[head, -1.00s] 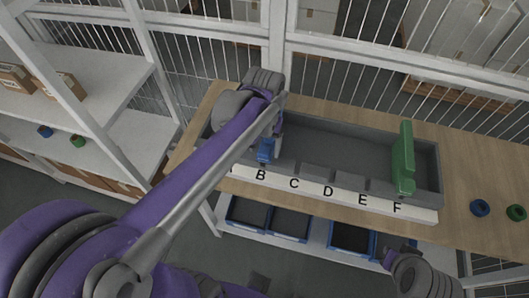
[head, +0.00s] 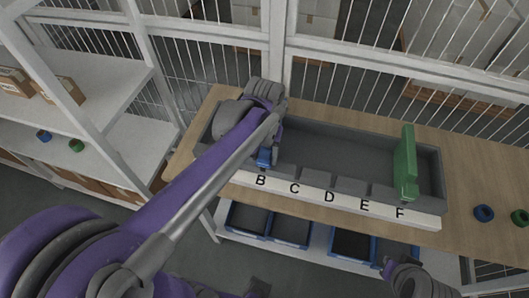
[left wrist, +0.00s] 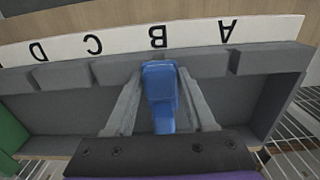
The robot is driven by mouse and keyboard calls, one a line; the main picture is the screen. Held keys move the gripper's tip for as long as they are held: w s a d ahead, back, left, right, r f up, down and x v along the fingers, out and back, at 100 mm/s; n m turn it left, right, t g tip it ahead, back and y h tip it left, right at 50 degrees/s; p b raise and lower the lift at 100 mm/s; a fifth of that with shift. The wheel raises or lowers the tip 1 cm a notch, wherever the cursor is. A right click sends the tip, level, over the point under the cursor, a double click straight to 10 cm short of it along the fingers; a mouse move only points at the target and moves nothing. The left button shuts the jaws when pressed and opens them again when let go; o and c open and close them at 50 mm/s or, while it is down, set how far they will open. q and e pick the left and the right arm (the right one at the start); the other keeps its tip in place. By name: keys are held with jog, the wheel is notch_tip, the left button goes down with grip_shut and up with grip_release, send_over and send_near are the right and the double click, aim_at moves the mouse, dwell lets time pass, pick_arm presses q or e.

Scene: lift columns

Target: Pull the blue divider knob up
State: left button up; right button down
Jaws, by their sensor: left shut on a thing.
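The blue divider knob (left wrist: 160,80) is in the left wrist view, between the two fingers of my left gripper (left wrist: 161,92), which is shut on it. It stands at the front wall by the letter B. In the head view a little of the blue knob (head: 264,158) shows below my left gripper (head: 272,140), with the arm hiding most of the divider. The divider is in the left part of the long grey trough (head: 330,140). My right gripper (head: 398,266) shows in part at the bottom right, away from the trough; its fingers are not clear.
A green divider (head: 405,165) stands at the right end of the trough, near F. A white letter strip (head: 330,199) runs along the front. Blue and green rings (head: 484,213) lie on the wooden table at right. Blue bins (head: 291,228) sit below. A wire fence stands behind.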

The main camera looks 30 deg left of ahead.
pick_arm(q)
jog(key=shift+r, duration=0.15)
jog(key=shift+r+p, duration=0.4)
jog(key=shift+r, duration=0.3)
jog(key=shift+c, duration=0.9)
jog(key=shift+r+p, duration=0.4)
jog(key=shift+r, duration=0.15)
jog(key=o, duration=1.1)
